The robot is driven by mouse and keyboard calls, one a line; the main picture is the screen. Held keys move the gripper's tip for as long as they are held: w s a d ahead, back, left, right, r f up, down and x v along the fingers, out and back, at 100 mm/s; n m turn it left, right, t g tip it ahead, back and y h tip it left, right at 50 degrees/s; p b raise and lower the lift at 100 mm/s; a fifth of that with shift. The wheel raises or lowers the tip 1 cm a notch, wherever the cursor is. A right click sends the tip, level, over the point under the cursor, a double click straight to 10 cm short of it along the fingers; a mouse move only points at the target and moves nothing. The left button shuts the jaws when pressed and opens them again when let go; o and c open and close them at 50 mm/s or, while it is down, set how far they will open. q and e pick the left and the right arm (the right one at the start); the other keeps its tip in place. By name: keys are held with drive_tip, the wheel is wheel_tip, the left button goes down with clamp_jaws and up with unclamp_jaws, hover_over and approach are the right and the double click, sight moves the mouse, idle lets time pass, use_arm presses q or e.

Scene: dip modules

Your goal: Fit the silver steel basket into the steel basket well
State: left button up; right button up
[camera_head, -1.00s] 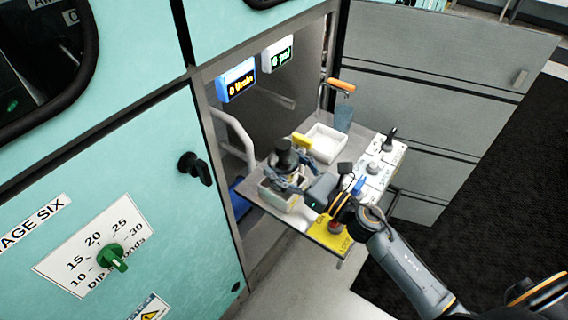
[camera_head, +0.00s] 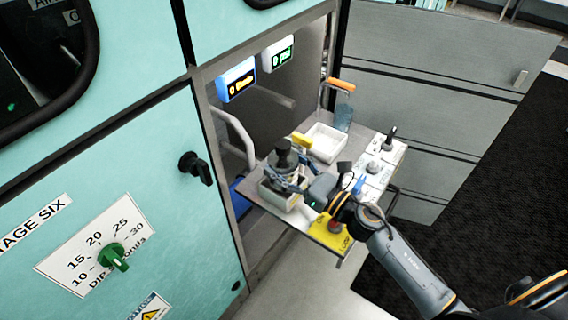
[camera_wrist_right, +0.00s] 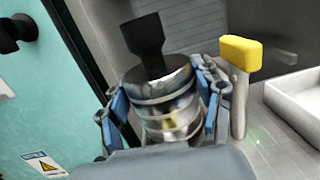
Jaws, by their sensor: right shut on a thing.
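The silver steel basket (camera_wrist_right: 165,100) is a shiny ringed cylinder with a tall black handle on top. In the head view the basket (camera_head: 285,166) shows small, its black knob upward, at a white square-rimmed holder (camera_head: 282,201) on the shelf, which looks like the well. My right gripper (camera_head: 288,178) is shut around the basket's sides; its blue-grey fingers also show in the right wrist view (camera_wrist_right: 165,115). The basket's lower end is hidden, so I cannot tell how deep it sits in the holder. My left gripper is not in view.
A white empty tray (camera_head: 325,143) lies behind the basket, with a yellow-topped post (camera_wrist_right: 240,54) close beside it. A white panel with black knobs (camera_head: 374,167) and a yellow plate with a red button (camera_head: 334,227) border the shelf. The teal cabinet (camera_head: 120,180) stands left.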

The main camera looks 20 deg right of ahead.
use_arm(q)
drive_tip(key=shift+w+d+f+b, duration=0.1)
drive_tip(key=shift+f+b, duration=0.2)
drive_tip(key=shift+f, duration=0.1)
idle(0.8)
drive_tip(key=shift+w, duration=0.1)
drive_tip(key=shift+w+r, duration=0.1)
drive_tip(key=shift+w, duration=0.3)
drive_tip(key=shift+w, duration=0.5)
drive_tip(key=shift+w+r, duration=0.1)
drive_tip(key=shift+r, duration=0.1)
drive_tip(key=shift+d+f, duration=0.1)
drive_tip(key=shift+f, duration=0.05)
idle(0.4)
